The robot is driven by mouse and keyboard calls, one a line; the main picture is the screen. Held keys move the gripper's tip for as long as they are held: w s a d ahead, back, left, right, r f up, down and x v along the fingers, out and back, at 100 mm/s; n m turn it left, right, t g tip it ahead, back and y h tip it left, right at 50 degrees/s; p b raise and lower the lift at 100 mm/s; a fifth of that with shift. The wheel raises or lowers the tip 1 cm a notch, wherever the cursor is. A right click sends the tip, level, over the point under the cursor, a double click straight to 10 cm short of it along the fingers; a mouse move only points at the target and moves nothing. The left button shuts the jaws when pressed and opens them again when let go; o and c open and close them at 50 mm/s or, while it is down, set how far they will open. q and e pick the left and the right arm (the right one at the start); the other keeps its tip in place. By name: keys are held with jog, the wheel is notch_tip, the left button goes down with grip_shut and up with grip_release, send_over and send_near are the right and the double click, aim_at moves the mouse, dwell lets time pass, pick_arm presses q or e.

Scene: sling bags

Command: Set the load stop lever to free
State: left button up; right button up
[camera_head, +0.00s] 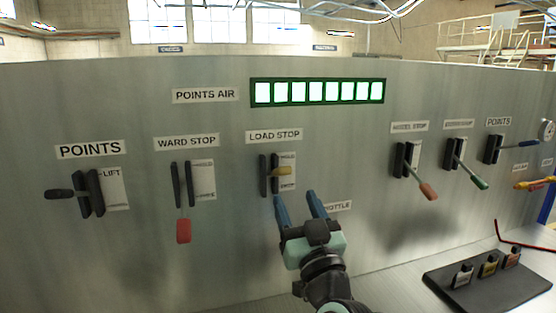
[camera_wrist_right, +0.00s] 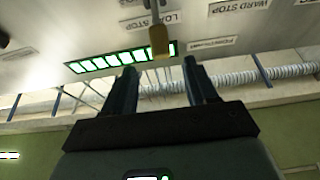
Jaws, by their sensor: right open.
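The load stop lever (camera_head: 282,171) has a yellow handle and sits on the grey panel under the "LOAD STOP" label (camera_head: 274,136). Its handle sticks out of a dark slotted bracket (camera_head: 269,175), with a small position plate beside it. My right gripper (camera_head: 300,200) is open just below and slightly right of the lever, its blue fingers apart and empty. In the right wrist view the yellow handle (camera_wrist_right: 158,40) shows beyond and between the two fingertips (camera_wrist_right: 160,65), apart from them as far as I can see. The plate's lettering is too small to read surely. My left gripper is not in view.
The ward stop lever (camera_head: 183,231) with a red handle hangs to the left, and a black-handled points lever (camera_head: 60,194) is farther left. Orange (camera_head: 428,192) and green (camera_head: 479,182) levers stand to the right. A dark tray (camera_head: 490,285) with small labelled pieces lies at lower right.

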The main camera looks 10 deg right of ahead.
aim_at(276, 173)
jog(key=p+x, duration=0.4)
jog(key=x, duration=0.6)
jog(key=shift+w+r, duration=0.25)
jog(key=shift+w, duration=0.6)
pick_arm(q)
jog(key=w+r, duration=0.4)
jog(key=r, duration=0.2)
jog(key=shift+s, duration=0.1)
pick_arm(e)
jog(key=shift+c, duration=0.3)
